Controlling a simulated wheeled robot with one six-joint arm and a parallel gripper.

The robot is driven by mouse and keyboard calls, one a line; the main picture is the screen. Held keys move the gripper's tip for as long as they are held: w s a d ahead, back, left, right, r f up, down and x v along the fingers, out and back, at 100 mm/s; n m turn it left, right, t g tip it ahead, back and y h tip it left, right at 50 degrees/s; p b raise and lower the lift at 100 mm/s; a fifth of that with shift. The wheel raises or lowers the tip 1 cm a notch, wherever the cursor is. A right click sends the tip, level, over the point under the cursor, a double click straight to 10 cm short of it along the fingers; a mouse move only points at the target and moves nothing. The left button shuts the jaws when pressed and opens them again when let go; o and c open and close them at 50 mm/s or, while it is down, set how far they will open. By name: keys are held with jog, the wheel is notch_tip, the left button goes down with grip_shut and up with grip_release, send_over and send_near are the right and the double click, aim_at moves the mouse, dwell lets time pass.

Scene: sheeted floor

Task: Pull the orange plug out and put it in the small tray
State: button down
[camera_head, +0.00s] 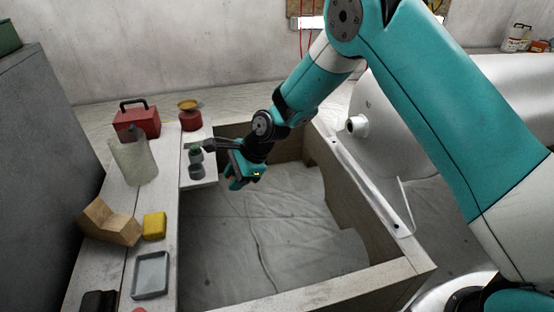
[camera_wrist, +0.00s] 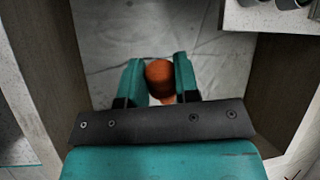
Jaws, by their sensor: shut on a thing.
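The orange plug (camera_wrist: 160,76) is between the two teal fingers of my gripper (camera_wrist: 160,82) in the wrist view. The fingers are shut on its sides, and its rounded end faces the camera. The small grey tray (camera_head: 151,273) lies empty on the ledge at the lower left, well apart from my gripper. A grey round socket (camera_head: 197,171) and a green-topped piece (camera_head: 195,154) stand on the shelf.
The left ledge also holds a yellow block (camera_head: 154,225), a wooden angled block (camera_head: 109,222), a clear jug (camera_head: 134,160) and a red box (camera_head: 137,121). The pit walls (camera_head: 375,205) surround sheeted floor. A large silver cylinder (camera_head: 430,115) lies to the right.

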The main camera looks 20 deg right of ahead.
jog(key=s+a+m+t+y+b, duration=0.4)
jog(key=s+a+y+b, duration=0.7)
jog(key=s+a, duration=0.75)
jog(key=shift+m+g, duration=0.5)
jog(key=shift+m, duration=0.2)
jog(key=f+b, duration=0.4)
jog(key=b, duration=0.1)
jog(key=a+f+b, duration=0.1)
jog(key=b, duration=0.1)
jog(key=shift+w+f, duration=0.25)
jog(key=shift+f, duration=0.15)
jog(key=shift+f+b, duration=0.6)
jog(key=shift+b, duration=0.05)
jog(key=c, duration=0.8)
grip_release()
